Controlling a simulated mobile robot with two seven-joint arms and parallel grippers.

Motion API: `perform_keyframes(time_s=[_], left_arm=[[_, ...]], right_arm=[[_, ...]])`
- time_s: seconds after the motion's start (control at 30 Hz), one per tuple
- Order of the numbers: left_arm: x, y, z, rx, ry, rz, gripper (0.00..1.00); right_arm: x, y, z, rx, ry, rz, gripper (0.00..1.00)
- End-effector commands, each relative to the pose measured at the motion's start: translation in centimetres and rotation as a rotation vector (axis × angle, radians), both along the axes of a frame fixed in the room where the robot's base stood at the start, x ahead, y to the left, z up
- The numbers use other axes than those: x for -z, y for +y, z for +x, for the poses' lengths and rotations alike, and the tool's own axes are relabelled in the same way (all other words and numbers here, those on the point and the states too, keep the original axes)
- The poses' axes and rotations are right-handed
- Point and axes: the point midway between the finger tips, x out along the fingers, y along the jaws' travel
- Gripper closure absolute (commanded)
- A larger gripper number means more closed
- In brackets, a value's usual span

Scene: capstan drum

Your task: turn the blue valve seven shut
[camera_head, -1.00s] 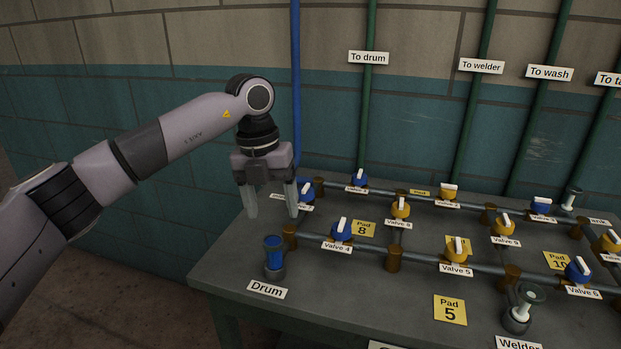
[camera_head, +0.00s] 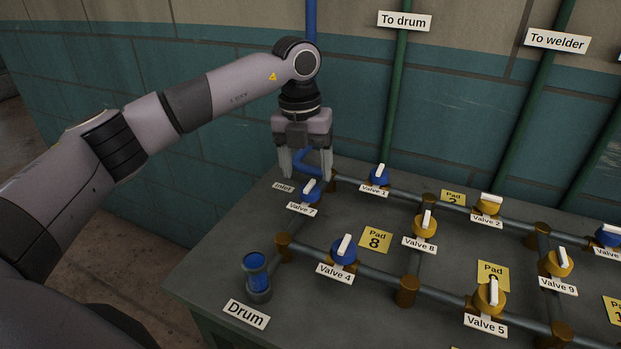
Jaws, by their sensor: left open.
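Valve seven (camera_head: 311,191) is a blue valve with a white handle, labelled "Valve 7", on the short pipe at the table's left back. Its handle points up and to the right in the picture; I cannot tell exactly how it lines up with the pipe. My left gripper (camera_head: 308,178) points down, its two fingers apart, just behind and above valve seven in the picture. It holds nothing. I cannot tell whether a finger touches the valve. My right gripper is not in view.
Blue valve 1 (camera_head: 379,175) stands close to the right of the gripper. Blue valve 4 (camera_head: 344,250) and a blue drum cylinder (camera_head: 256,277) are nearer the front. Yellow valve 8 (camera_head: 425,225) is to the right. A blue inlet pipe (camera_head: 312,158) runs behind the gripper.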

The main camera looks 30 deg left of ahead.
Motion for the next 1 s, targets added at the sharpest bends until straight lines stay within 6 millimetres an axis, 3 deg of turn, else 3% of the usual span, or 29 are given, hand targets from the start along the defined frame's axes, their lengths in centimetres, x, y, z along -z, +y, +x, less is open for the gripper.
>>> perform_keyframes(time_s=[0.1, 0.3, 0.6, 0.77, 0.8, 1.0], left_arm=[[1.9, -0.1, 0.0, 0.001, 0.002, 0.000, 0.31], [3.7, -0.3, 0.0, 0.001, 0.001, 0.001, 0.31], [4.0, -0.3, 0.1, 0.001, -0.001, 0.000, 0.31], [4.0, -0.3, 0.1, 0.001, 0.000, 0.000, 0.83], [4.0, -0.3, 0.1, 0.001, 0.000, 0.000, 0.87], [4.0, -0.3, 0.1, 0.010, -0.001, -0.001, 0.87]], right_arm=[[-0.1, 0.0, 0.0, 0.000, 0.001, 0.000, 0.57], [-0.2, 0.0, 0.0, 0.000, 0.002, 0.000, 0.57], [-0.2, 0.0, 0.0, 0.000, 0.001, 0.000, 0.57], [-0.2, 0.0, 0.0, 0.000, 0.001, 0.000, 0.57], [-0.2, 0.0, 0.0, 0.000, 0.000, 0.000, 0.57], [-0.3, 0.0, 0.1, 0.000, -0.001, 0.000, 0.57]])
